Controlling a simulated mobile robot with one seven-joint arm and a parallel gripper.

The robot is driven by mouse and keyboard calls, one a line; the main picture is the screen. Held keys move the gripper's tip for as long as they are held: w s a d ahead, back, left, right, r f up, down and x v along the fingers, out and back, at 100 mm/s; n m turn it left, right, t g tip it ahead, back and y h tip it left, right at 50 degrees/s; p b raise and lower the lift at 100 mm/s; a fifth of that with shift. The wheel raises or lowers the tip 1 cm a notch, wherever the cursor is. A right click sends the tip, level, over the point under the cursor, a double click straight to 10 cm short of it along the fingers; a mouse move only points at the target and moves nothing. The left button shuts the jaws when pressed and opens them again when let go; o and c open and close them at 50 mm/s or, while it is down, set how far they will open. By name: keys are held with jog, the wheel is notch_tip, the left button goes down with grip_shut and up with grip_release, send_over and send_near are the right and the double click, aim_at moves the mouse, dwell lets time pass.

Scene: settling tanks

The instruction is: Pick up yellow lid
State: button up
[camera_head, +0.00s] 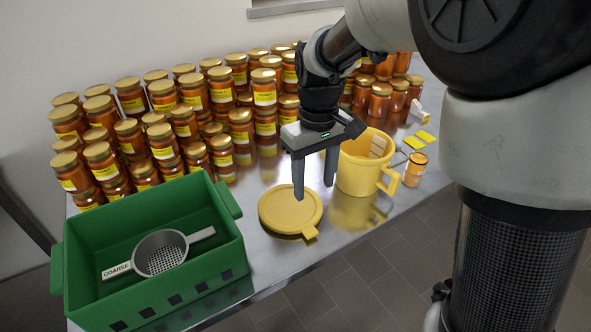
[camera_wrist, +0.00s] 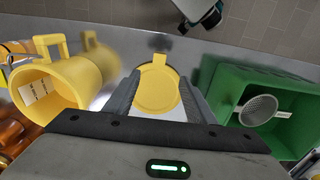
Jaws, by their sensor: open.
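The yellow lid (camera_head: 290,207) is a flat round disc with a small tab, lying on the shiny metal table near its front edge. It also shows in the wrist view (camera_wrist: 156,92), between my fingers, with its tab toward the table edge. My gripper (camera_head: 315,190) is open and empty, pointing down above the lid, with a finger overlapping the lid in the head view. I cannot tell the exact height of the gap. A yellow bucket (camera_head: 357,170) with a handle stands just right of the lid.
A green crate (camera_head: 210,245) stands left of the lid, with a strainer (camera_head: 160,254) marked COARSE in it. Many honey jars (camera_head: 190,115) are stacked behind. The table's front edge is close to the lid.

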jog(key=b, duration=0.1)
send_over(312, 233)
notch_tip(312, 233, down, 10)
jog(key=shift+s+a+f, duration=0.1)
jog(key=shift+f, duration=0.05)
jog(key=shift+f+b, duration=0.5)
jog(key=shift+f, duration=2.45)
jog(key=shift+c, duration=0.3)
jog(key=c, duration=1.1)
